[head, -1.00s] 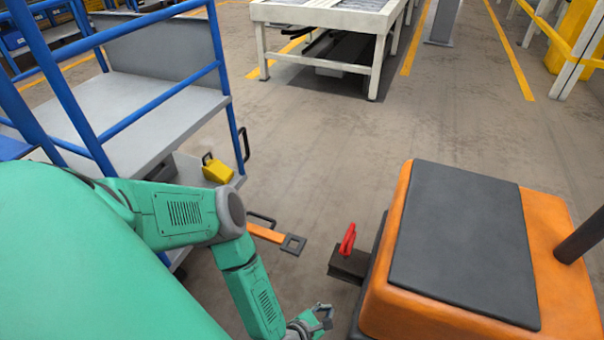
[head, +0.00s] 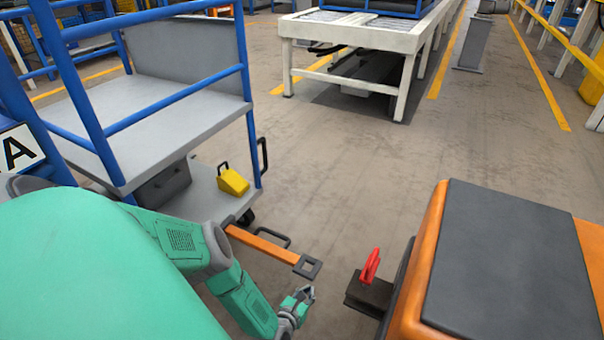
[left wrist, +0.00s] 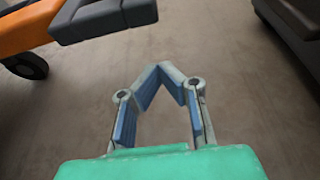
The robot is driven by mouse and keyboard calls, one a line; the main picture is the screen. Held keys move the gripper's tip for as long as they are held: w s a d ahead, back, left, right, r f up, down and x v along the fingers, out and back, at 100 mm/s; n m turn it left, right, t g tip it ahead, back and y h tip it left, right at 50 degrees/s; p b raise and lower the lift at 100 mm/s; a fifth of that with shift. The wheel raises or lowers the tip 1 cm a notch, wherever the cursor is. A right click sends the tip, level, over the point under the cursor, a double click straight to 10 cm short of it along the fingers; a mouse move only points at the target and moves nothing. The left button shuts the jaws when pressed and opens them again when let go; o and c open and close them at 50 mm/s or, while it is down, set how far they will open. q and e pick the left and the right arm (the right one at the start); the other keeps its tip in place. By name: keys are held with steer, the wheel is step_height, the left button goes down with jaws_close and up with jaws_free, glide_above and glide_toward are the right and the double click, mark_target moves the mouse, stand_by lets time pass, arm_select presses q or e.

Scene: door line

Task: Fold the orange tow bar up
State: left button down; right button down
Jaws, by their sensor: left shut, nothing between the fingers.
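My right gripper is not in view.
The cart (head: 160,120) stands at left, with a yellow wheel chock (head: 233,181) on its lower deck. A white-framed conveyor table (head: 352,35) stands at the back. The floor between the cart and conveyor is clear. The orange tug blocks the right front.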

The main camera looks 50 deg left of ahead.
arm_select(q)
steer(key=r, duration=0.4)
steer(key=shift+s+d+p, duration=0.1)
steer(key=shift+d+p, duration=0.15)
steer(key=shift+p, duration=0.15)
steer(key=shift+a+f, duration=0.1)
